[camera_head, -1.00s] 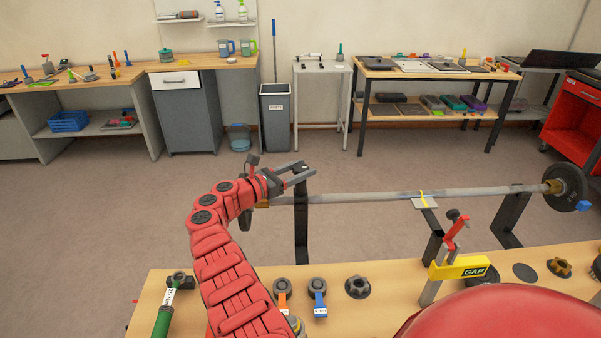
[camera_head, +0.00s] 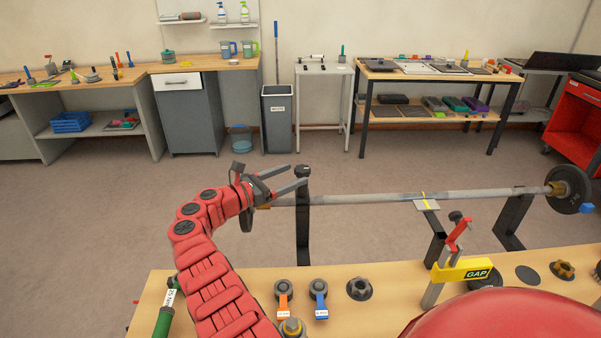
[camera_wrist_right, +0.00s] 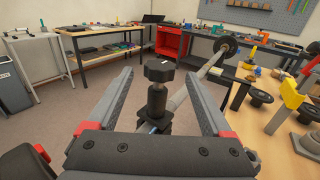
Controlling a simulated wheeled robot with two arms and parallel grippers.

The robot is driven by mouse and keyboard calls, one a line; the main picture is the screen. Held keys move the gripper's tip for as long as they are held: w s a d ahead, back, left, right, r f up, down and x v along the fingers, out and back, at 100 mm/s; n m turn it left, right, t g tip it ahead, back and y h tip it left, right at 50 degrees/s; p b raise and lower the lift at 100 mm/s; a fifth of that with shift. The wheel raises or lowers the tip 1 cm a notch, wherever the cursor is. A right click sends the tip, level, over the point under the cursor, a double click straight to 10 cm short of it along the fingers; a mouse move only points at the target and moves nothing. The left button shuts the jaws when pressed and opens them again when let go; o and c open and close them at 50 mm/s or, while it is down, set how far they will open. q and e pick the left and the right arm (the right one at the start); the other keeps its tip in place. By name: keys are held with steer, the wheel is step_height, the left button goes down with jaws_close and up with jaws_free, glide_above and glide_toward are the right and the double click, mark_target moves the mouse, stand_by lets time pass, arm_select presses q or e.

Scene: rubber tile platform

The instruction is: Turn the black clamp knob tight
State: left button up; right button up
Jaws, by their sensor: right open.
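The black clamp knob (camera_head: 302,171) sits on top of the left black post that carries the long bar (camera_head: 380,198). The right wrist view shows the gripper (camera_wrist_right: 160,76) with a finger on each side of the knob and a visible gap on both sides. My left gripper is not in view.
A wooden bench (camera_head: 400,278) in front holds a yellow GAP block (camera_head: 462,270), orange and blue tagged parts and black knobs. A weight plate (camera_head: 568,190) is at the bar's right end. The floor behind the bar is clear.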

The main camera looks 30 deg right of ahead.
steer(key=a+b, duration=0.1)
steer(key=a, duration=1.2)
steer(key=shift+s+b, duration=0.15)
steer(key=shift+b, duration=0.2)
steer(key=shift+a, duration=0.15)
